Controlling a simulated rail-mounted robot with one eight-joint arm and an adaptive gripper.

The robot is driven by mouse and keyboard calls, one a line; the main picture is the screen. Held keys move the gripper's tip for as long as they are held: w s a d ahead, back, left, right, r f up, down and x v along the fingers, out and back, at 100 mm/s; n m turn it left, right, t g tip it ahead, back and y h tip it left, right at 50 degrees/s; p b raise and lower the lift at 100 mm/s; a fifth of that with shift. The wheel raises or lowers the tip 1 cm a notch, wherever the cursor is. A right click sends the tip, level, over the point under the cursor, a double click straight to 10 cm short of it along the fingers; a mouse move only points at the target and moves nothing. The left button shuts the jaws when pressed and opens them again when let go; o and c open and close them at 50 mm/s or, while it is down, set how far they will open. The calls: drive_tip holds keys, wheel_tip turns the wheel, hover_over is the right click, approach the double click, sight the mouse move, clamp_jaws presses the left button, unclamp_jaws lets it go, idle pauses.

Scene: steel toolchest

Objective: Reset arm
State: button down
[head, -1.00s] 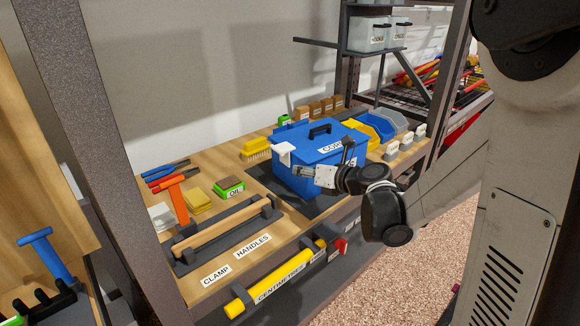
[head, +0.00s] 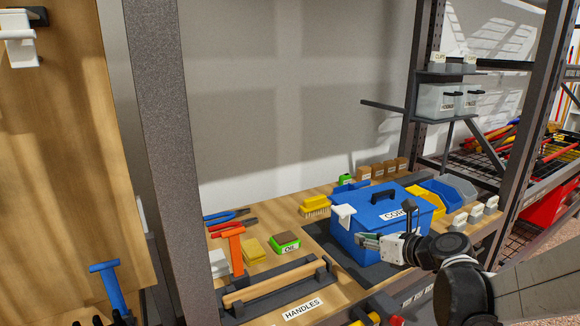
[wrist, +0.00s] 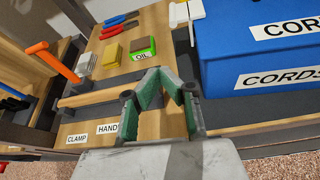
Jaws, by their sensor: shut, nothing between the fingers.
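My gripper (head: 366,240) is at the front left of the blue cords box (head: 402,215), close to its front face. In the head view I cannot tell whether it touches the box. In the wrist view my gripper (wrist: 165,73) has its green-padded fingers closed together with nothing between them. The box (wrist: 225,50) fills the right of that view, with its "CORDS" labels showing. The box lid is down, with a dark handle on top. My forearm comes in from the lower right.
A wooden handle (head: 268,285) lies in a dark holder at the bench front. An orange-handled tool (head: 235,250), a green oil box (head: 285,243) and a yellow brush (head: 315,206) are left of the box. Yellow and grey bins (head: 458,187) stand to its right. A steel post (head: 163,150) rises at left.

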drive_tip(key=s+r+n+g+h+p, duration=0.2)
drive_tip(key=s+r+n+h+p, duration=0.1)
drive_tip(key=s+n, duration=1)
drive_tip(key=s+a+r+n+g+h+p, duration=0.1)
drive_tip(key=s+r+n+p, duration=0.4)
drive_tip(key=s+n, duration=0.8)
drive_tip(key=shift+a+r+n+g+h, duration=0.15)
drive_tip(key=shift+r+n+g+h, duration=0.95)
drive_tip(key=shift+n, duration=1.7)
drive_tip(key=shift+r+t, duration=0.35)
drive_tip(key=shift+t, duration=0.05)
